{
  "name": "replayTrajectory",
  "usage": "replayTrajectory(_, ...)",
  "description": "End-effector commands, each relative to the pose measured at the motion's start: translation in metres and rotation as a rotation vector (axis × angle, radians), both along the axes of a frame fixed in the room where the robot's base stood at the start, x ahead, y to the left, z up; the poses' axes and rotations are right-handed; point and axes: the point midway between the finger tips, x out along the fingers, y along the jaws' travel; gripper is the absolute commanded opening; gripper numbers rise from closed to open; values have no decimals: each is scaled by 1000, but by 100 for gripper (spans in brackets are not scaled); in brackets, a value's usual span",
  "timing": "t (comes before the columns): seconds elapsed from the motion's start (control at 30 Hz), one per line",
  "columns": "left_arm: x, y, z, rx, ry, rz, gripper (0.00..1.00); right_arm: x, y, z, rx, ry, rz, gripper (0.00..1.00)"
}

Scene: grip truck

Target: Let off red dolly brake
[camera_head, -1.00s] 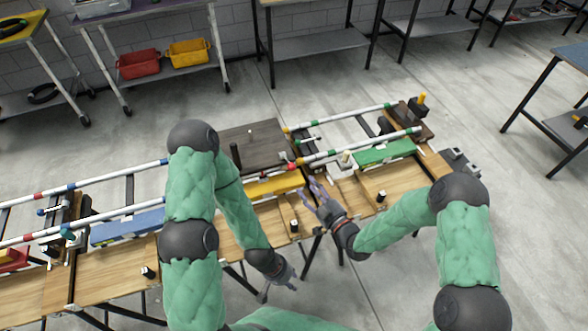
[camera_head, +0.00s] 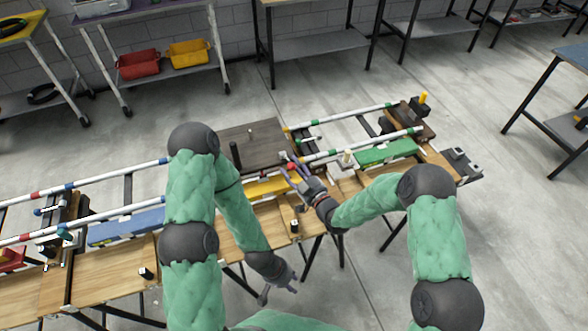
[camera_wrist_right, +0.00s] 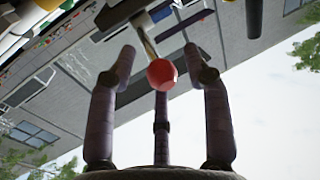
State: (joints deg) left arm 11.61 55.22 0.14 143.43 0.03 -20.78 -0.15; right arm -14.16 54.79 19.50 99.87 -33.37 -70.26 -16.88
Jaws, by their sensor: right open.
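The red ball knob (camera_head: 291,166) sits beside the rail at the right edge of the dark platform (camera_head: 262,150). In the right wrist view, the red knob (camera_wrist_right: 162,74) is on the end of a thin metal lever (camera_wrist_right: 148,42). My right gripper (camera_head: 293,172) is at the knob in the head view, its fingers partly covering the area around it. In the wrist view, the right fingers (camera_wrist_right: 165,72) are spread on both sides of the knob, with visible gaps. My left gripper (camera_head: 278,290) hangs low in front of the bench, empty, its fingers apart.
A yellow block (camera_head: 268,186), a green block (camera_head: 385,152) and a blue block (camera_head: 125,227) lie along the wooden bench (camera_head: 115,275). White rails (camera_head: 115,215) run along it. A small post with a pale top (camera_head: 346,158) stands right of my right gripper.

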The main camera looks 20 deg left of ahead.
Motion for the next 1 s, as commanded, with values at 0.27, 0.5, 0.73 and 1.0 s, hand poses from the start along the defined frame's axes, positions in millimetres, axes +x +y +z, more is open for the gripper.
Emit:
replayTrajectory(0.27, 0, 0, 0, 0, 0, 0, 35, -1, 0, -1, -1, 1, 1, 0)
replayTrajectory(0.5, 0, 0, 3, 0, 0, 0, 35, -1, 0, 1, -10, 16, 1, 0)
replayTrajectory(0.73, 0, 0, 21, 0, 0, 0, 35, 1, 2, 13, -63, 90, 2, 0)
replayTrajectory(1.0, 0, 0, 58, 0, 0, 0, 35, 1, 8, 36, -184, 272, 2, 0)
